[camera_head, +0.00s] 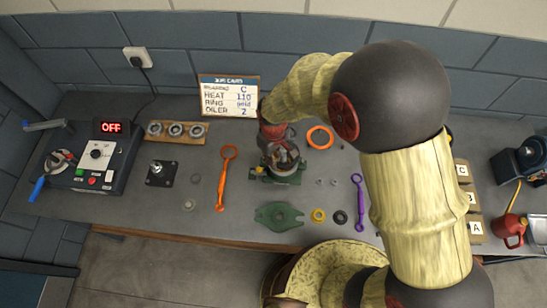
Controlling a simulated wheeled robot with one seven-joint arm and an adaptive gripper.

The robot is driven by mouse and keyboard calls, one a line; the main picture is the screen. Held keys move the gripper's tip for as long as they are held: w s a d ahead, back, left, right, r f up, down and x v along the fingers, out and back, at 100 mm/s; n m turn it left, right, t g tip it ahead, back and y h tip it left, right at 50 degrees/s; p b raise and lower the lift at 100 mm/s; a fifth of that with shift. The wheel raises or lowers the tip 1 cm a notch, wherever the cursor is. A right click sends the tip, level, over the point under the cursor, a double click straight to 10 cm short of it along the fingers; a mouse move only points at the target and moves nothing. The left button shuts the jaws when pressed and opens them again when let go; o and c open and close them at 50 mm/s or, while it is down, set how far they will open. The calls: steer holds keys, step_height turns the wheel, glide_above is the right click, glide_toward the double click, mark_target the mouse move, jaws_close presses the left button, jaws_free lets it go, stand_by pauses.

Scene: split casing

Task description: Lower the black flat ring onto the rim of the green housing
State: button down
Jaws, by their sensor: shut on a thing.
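The green housing (284,178) stands on the bench near the middle, upright and open at the top. My gripper (281,152) points down directly over the housing and is shut on the black flat ring, which is mostly hidden by the fingers and the wrist. The ring's contact with the rim is too small to tell. Inside the housing, metal and reddish parts show only in part.
A green cover plate (279,217), yellow ring (318,215) and small dark ring (340,217) lie in front. An orange ring (320,138) lies behind right. Orange (226,180) and purple (358,203) wrenches flank the housing. A card (230,96) stands behind.

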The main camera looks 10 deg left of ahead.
steer(key=shift+f+b, duration=1.9)
steer(key=shift+f, duration=1.15)
steer(key=shift+f, duration=0.1)
steer(key=c, duration=1.8)
jaws_free()
step_height(320, 180, up, 11)
steer(key=p, duration=0.7)
steer(key=shift+f, duration=0.2)
